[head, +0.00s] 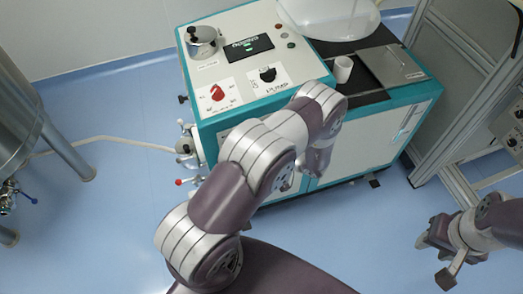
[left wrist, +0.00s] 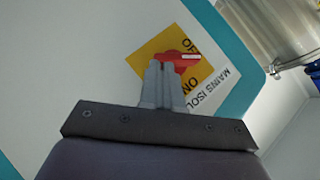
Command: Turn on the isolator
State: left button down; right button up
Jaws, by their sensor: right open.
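The isolator is a red handle (left wrist: 182,60) on a yellow square with "ON" and "MAINS ISOL" lettering, on a white panel in the left wrist view. In the head view my left arm crosses the white and teal machine (head: 216,135), and the yellow label is not visible there. My right gripper (head: 447,256) is open and empty at lower right, away from the machine.
The machine top carries a red knob (head: 217,93), a black pump knob (head: 268,75), a small display (head: 248,46), a steel pot (head: 202,42) and a white cup (head: 343,69). A steel tank (head: 22,118) stands left, a grey frame (head: 432,100) right.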

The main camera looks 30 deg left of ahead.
pick_arm(q)
notch_tip(320, 180, down, 2)
jog(key=m+g+y+b, duration=0.1)
jog(key=m+y+b, duration=0.1)
jog(key=b, duration=0.1)
jog(key=m+g+y+b, duration=0.1)
jog(key=m+y+b, duration=0.1)
jog(key=b, duration=0.2)
jog(key=shift+a+f+y, duration=0.15)
jog(key=shift+y, duration=0.25)
dwell(0.6)
